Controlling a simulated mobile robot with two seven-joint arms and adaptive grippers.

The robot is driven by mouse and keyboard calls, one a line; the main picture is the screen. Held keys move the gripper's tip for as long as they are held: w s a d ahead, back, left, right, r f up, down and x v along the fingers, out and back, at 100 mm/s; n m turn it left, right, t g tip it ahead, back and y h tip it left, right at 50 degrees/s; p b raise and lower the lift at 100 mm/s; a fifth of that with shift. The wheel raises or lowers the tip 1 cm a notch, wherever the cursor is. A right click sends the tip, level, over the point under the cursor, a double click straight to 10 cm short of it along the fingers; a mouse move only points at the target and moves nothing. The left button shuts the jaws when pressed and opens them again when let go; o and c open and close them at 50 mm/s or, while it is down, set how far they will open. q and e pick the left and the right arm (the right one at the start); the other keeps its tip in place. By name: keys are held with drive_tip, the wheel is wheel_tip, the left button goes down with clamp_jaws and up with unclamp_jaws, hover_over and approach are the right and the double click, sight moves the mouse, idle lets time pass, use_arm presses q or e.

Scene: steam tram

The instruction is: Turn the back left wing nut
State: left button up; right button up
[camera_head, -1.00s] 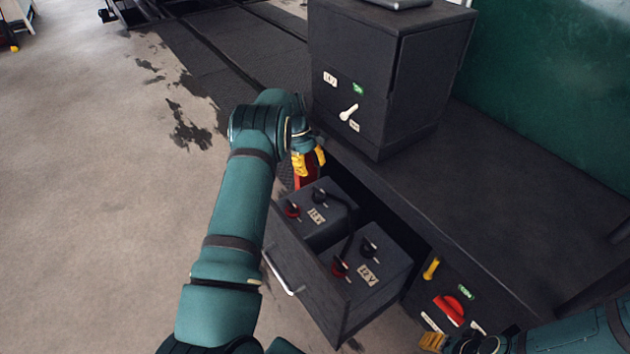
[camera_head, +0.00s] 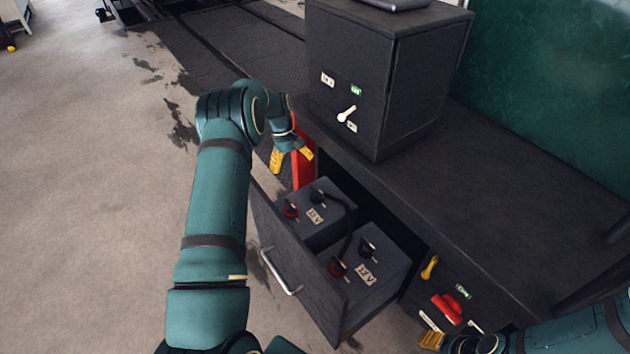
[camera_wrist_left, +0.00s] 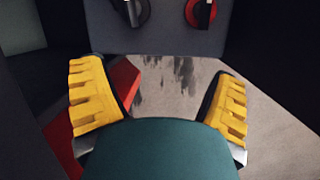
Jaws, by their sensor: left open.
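Two dark grey batteries sit in an open drawer (camera_head: 316,310), each with one red and one black wing nut on top. The farther battery (camera_head: 335,222) has a red wing nut (camera_head: 291,211) at its left and a black one (camera_head: 318,197) behind it. The nearer battery (camera_head: 388,275) has a red (camera_head: 338,267) and a black wing nut (camera_head: 367,248). My left gripper (camera_head: 291,157) is open and empty, beyond the farther battery and apart from it. In the left wrist view a black wing nut (camera_wrist_left: 133,11) and a red one (camera_wrist_left: 201,12) show at the top edge, beyond the spread fingers (camera_wrist_left: 160,100). My right gripper (camera_head: 431,340) is at the lower right, its jaws unclear.
A red object (camera_head: 303,172) stands right behind my left gripper. A dark box with a white lever (camera_head: 346,114) stands on the bench (camera_head: 500,190). The panel right of the drawer has a red handle (camera_head: 447,309) and a yellow one (camera_head: 430,267).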

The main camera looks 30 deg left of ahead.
use_arm(q)
drive_tip(key=s+m+t+y, duration=0.1)
drive_tip(key=s+m, duration=0.2)
drive_tip(key=m, duration=0.2)
drive_tip(key=m+t+y+p, duration=0.15)
drive_tip(key=m+t, duration=0.25)
drive_tip(key=m, duration=0.6)
approach(317, 189)
drive_tip(key=shift+h, duration=0.25)
drive_tip(key=b+x, duration=0.2)
drive_tip(key=x, duration=0.8)
drive_tip(key=shift+a+f+b, duration=0.15)
drive_tip(key=shift+b, duration=0.2)
drive_tip(key=c, duration=1.2)
